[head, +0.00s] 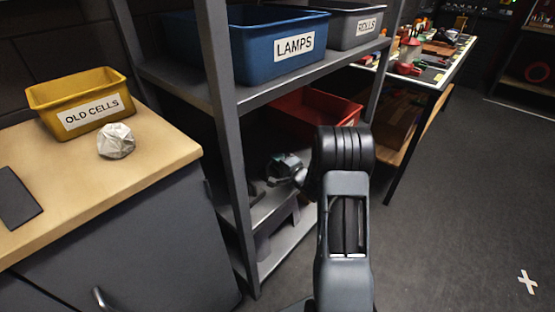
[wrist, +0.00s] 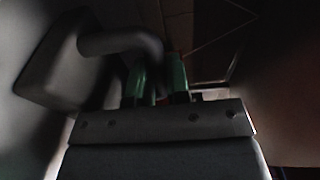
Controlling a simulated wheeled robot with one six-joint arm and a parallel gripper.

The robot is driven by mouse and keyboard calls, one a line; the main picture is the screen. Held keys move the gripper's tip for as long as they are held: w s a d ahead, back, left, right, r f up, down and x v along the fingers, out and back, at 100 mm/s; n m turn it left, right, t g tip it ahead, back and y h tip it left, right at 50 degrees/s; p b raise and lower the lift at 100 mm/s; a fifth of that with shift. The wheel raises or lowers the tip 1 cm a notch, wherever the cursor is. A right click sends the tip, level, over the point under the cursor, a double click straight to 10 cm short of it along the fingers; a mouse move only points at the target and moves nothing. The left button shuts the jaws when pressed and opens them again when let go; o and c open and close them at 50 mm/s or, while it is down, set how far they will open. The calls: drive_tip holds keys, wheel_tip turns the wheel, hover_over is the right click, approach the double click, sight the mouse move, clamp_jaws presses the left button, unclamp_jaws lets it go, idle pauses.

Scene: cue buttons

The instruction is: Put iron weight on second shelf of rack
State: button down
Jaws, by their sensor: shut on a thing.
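The iron weight (wrist: 48,72) is a dark grey block with a thick curved handle (wrist: 120,42), seen in the wrist view. The green fingertips of my gripper (wrist: 158,80) are closed around the handle. In the head view my gripper (head: 287,168) reaches in between the shelves of the grey rack (head: 226,95), above a lower shelf (head: 268,212). My arm hides part of this area. The weight is hard to make out there, and I cannot tell whether it touches the shelf.
A red bin (head: 315,105) sits behind my arm. A bench at left holds a yellow OLD CELLS bin (head: 75,100) and a crumpled ball (head: 116,141). Floor at right is clear.

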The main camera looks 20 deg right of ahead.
drive_tip(key=shift+w+r, duration=0.1)
drive_tip(key=shift+r, duration=0.15)
drive_tip(key=c, duration=1.5)
unclamp_jaws()
drive_tip(key=shift+f, duration=0.3)
drive_tip(key=o, duration=0.4)
drive_tip(key=shift+r, duration=0.15)
